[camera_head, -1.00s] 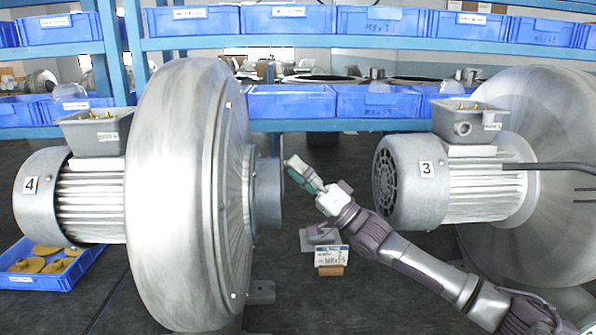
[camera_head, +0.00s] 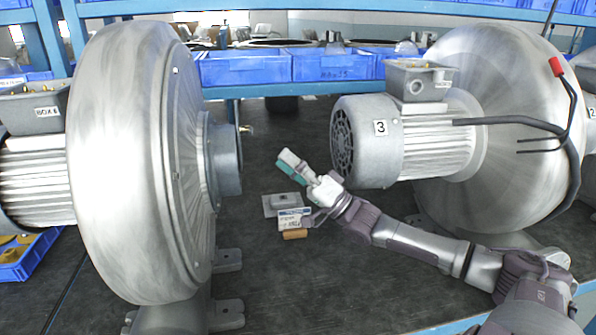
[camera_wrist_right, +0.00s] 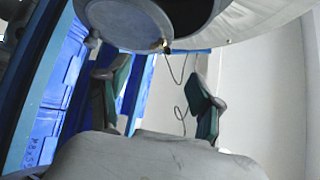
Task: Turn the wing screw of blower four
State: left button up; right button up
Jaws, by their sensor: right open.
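Blower four (camera_head: 130,170) is the large metal blower at the left of the head view, its motor partly cut off. A small brass wing screw (camera_head: 246,130) sticks out at the upper right of its round outlet flange (camera_head: 226,155). In the right wrist view the wing screw (camera_wrist_right: 163,44) sits at the rim of a dark round opening (camera_wrist_right: 185,12), beyond the fingers and between them. My right gripper (camera_head: 287,163) is open and empty, to the right of and below the screw, apart from it; its two green-padded fingers also show in the right wrist view (camera_wrist_right: 158,92). My left gripper is out of view.
Blower three (camera_head: 400,140) stands right behind my right arm, with a black cable (camera_head: 540,125). A small labelled stand (camera_head: 290,215) is on the dark floor between the blowers. Blue bins (camera_head: 335,65) line the rack behind. Free space lies between flange and gripper.

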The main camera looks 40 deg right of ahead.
jog(key=shift+v, duration=1.45)
